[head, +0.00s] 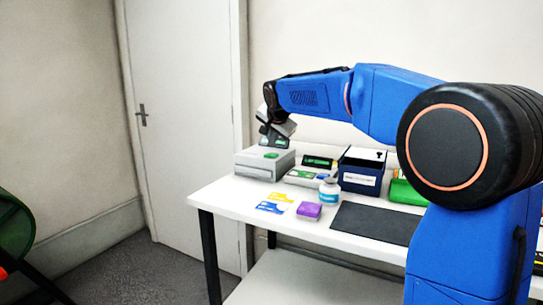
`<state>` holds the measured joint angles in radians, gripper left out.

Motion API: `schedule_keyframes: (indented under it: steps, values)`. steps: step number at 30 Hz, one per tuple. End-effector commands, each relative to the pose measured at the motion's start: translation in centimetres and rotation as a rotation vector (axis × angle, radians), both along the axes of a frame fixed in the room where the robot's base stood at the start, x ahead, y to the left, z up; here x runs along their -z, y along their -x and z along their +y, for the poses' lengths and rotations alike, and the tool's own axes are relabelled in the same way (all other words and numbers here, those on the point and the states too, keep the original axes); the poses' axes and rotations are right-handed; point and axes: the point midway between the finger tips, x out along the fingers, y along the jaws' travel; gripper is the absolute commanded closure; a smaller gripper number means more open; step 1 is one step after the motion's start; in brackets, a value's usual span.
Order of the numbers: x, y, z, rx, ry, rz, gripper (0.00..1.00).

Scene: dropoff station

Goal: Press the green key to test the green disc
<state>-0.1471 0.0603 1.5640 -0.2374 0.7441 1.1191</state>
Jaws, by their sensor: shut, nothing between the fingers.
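A grey box (263,164) stands at the left back of the white table, with a flat green patch (271,155) on its top; I cannot tell whether this is the disc or a key. To its right, a low grey device (300,177) has a dark panel with a green display (318,162) and small green marks on its face. My gripper (272,142) is shut and empty, pointing down just above the grey box. Its fingertips are small and dark here, and I cannot tell whether they touch the box.
A dark blue bin (361,172) with a white label, a white jar (329,192), a purple box (309,211) and yellow and blue cards (271,208) share the table (231,202). A dark mat (375,223) lies at the front. A green object (404,192) is partly behind my arm.

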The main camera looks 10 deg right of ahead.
Motion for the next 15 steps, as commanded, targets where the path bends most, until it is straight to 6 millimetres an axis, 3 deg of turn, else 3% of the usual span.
schedule_keyframes:
  steps: [15]
  values:
    - [-3.9,0.0,0.0,0.001,0.001,-0.001,1.0]
